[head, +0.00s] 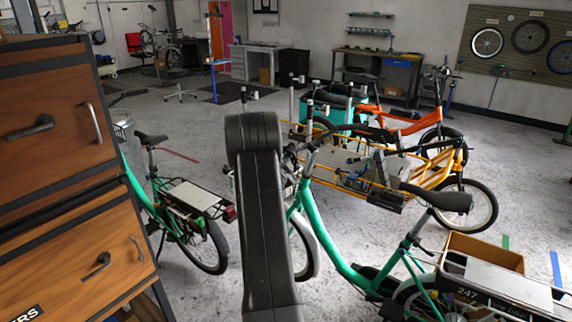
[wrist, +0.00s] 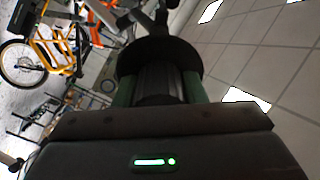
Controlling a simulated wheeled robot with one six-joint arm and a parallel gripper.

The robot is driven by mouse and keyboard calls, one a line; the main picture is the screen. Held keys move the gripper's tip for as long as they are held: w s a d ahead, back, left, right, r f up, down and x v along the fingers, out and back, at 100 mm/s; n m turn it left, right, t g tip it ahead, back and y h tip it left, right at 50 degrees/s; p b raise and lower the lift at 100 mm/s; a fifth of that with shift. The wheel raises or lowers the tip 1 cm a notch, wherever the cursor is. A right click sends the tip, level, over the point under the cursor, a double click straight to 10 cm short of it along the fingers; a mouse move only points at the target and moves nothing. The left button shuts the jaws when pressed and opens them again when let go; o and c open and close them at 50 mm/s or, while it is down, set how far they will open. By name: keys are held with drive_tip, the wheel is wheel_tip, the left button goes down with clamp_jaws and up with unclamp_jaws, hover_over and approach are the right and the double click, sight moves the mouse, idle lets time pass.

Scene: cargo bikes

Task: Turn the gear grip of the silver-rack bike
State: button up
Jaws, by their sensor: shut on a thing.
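In the wrist view, my gripper (wrist: 157,86) is shut around a dark ribbed cylindrical grip (wrist: 154,82) with a wide black collar at its far end. Green finger pads lie on both sides of the grip. In the head view, my dark arm covers the gripper and the grip. The nearest green bike (head: 329,240) has a black saddle (head: 437,196) and a silver-topped rear rack (head: 508,288) marked 247. Its handlebar area lies beside and partly behind my arm. I cannot tell how far the grip is turned.
A wooden drawer cabinet (head: 60,184) stands close on the left. Another green bike with a pale-topped rack (head: 190,196) is between it and my arm. A yellow cargo bike (head: 445,160) and an orange bike (head: 430,119) stand behind. Floor is open at the back left.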

drive_tip(key=n+b, duration=0.3)
drive_tip(key=n, duration=0.1)
drive_tip(key=shift+f+b, duration=0.15)
drive_tip(key=shift+b, duration=0.15)
drive_tip(key=n+b, duration=0.1)
drive_tip(key=n, duration=0.3)
drive_tip(key=shift+t+y+b, duration=0.3)
drive_tip(key=shift+b, duration=0.1)
drive_tip(key=shift+r+n, duration=0.2)
drive_tip(key=shift+n, duration=0.3)
drive_tip(key=o, duration=1)
drive_tip(key=shift+a, duration=0.1)
drive_tip(key=b+v, duration=0.3)
drive_tip(key=v, duration=1.1)
drive_tip(key=shift+b, duration=0.3)
drive_tip(key=shift+w, duration=0.15)
